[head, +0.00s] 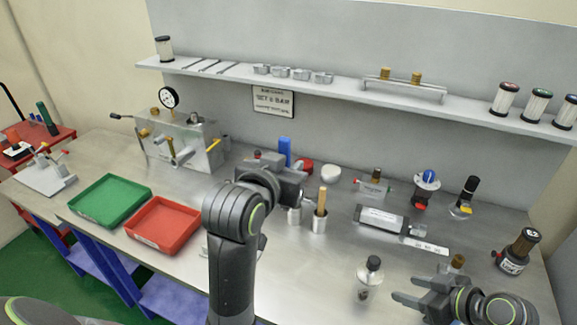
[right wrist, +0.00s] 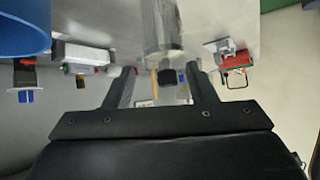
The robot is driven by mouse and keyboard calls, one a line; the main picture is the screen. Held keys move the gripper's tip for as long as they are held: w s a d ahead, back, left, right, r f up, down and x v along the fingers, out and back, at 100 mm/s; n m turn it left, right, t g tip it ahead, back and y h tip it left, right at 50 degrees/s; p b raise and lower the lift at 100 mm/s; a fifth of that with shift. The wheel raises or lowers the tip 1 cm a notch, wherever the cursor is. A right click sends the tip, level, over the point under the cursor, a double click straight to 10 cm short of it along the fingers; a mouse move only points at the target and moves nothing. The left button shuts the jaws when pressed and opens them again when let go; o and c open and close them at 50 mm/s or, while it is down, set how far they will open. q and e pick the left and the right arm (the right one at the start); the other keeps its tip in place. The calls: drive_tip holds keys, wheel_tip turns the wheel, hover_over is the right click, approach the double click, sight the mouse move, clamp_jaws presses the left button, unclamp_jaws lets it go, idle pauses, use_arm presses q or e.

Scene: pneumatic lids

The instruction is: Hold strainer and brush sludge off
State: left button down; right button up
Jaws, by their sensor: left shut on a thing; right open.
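My left gripper (head: 303,190) is shut in the middle of the bench, on what seems to be the strainer, a small grey metal cylinder (head: 294,214) just below its fingers; the grip itself is mostly hidden. Right of it stands a metal cup (head: 319,224) with a wooden handle (head: 322,200) sticking up, likely the brush. My right gripper (head: 397,289) is open and empty at the front right, its fingers pointing left. It also shows in the right wrist view (right wrist: 160,70). Sludge is too small to make out.
A clear jar with a black cap (head: 364,282) stands just left of my right fingertips. A green tray (head: 108,224) and a red tray (head: 158,243) lie at the left. A grey box (head: 380,219) and several fittings stand at the right. A shelf (head: 340,88) runs along the back.

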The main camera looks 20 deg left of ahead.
sight(379, 265)
drive_tip(key=shift+n+y, duration=0.7)
drive_tip(key=shift+n, duration=0.2)
drive_tip(key=w+a+b, duration=0.1)
drive_tip(key=a, duration=0.1)
drive_tip(key=w+a+b, duration=0.1)
drive_tip(key=a+b, duration=0.1)
drive_tip(key=a, duration=0.1)
drive_tip(key=w+a+f+b, duration=0.1)
drive_tip(key=w+a+b, duration=0.1)
drive_tip(key=a, duration=0.1)
drive_tip(key=shift+w, duration=0.1)
drive_tip(key=shift+b+x, duration=0.5)
drive_tip(key=shift+x, duration=0.3)
drive_tip(key=shift+r+p, duration=0.1)
drive_tip(key=shift+p, duration=0.25)
drive_tip(key=c, duration=1)
drive_tip(key=shift+c, duration=0.2)
drive_tip(key=shift+f+g, duration=0.3)
drive_tip(key=shift+f, duration=0.05)
